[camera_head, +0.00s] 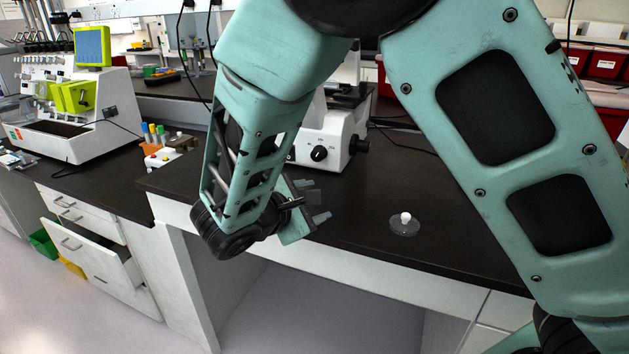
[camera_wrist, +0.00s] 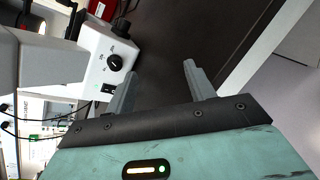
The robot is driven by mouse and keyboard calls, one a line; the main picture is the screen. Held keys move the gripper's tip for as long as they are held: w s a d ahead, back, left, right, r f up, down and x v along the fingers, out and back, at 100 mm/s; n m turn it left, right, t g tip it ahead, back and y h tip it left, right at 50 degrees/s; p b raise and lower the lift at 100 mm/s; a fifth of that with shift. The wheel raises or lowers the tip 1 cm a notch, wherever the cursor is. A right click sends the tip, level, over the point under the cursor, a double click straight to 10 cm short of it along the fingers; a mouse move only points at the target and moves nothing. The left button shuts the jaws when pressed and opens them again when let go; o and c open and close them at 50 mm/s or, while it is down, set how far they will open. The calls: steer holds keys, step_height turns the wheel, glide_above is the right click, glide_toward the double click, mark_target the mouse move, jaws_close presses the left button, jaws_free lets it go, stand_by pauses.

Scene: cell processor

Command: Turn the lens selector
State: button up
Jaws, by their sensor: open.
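A white microscope (camera_head: 322,133) stands on the dark bench, partly hidden behind my arm in the head view. A round black knob (camera_head: 319,154) sits on its front face, and a second black knob (camera_head: 361,146) sticks out on its right side. In the wrist view the black knob (camera_wrist: 115,62) has white markings around it, on the microscope's white base (camera_wrist: 98,50). I cannot read which knob is the lens selector. My gripper (camera_head: 318,202) is open and empty, in front of the microscope near the bench edge. In the wrist view its two fingers (camera_wrist: 158,82) are apart, clear of the knob.
A clear dish with a white piece (camera_head: 404,225) stands on the bench to the right of my gripper. A rack with coloured tubes (camera_head: 160,150) is at the left. A drawer (camera_head: 92,255) hangs open below.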

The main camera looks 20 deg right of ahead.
mark_target(316, 157)
steer(key=w+a+n+t, duration=0.1)
steer(key=w, duration=0.1)
steer(key=w+a+t+b, duration=0.1)
steer(key=w+t, duration=0.1)
steer(key=w+a+f+n+t, duration=0.1)
steer(key=w+t, duration=0.1)
steer(key=shift+a+n+h+b, duration=0.3)
steer(key=shift+a+h+b, duration=0.1)
steer(key=shift+w+r+t, duration=0.15)
steer(key=shift+w+t, duration=0.05)
steer(key=shift+t, duration=0.1)
steer(key=p+x, duration=0.2)
steer(key=x, duration=1.5)
steer(key=shift+d, duration=0.1)
steer(key=c, duration=1)
